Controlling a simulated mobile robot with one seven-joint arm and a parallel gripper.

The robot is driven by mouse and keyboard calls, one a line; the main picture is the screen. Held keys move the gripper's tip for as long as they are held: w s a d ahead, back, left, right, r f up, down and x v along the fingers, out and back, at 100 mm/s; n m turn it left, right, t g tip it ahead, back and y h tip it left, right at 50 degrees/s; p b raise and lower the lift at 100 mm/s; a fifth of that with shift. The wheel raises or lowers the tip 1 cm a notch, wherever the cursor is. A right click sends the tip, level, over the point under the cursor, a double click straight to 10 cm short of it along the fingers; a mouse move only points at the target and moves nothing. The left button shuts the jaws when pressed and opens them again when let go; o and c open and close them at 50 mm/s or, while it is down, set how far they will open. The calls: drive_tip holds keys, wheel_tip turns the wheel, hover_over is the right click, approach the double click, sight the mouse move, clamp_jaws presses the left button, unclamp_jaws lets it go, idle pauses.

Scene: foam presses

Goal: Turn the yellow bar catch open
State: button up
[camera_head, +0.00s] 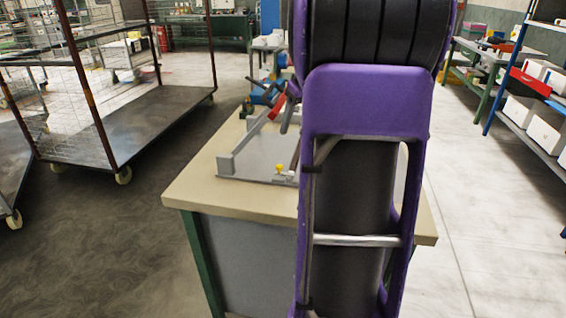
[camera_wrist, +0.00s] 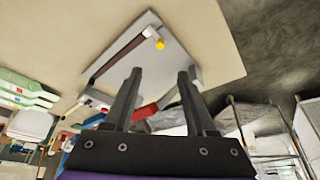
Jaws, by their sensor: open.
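The yellow catch (camera_head: 279,168) shows as a small yellow knob beside a small white block at the near edge of a grey plate (camera_head: 248,160) on the table. In the wrist view the yellow catch (camera_wrist: 160,44) sits by the white block (camera_wrist: 149,32) near the plate's corner. A dark bar (camera_wrist: 118,59) runs from that block along one side of the plate. My gripper (camera_wrist: 159,72) is open and empty, its fingertips apart with the yellow catch ahead of the gap between them. Contact does not show. My arm hides part of the table in the head view.
The beige table (camera_head: 190,190) has bare top left of the plate. A red piece (camera_head: 277,106) and a blue object (camera_head: 262,97) stand toward its far end. A wire cage trolley (camera_head: 130,125) stands on the left, shelving (camera_head: 530,115) on the right. Floor between is clear.

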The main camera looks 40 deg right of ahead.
sight(279, 166)
drive_tip(key=b+x, duration=0.1)
drive_tip(key=x, duration=1.5)
drive_tip(key=shift+w+b, duration=0.1)
drive_tip(key=shift+b, duration=0.3)
clamp_jaws()
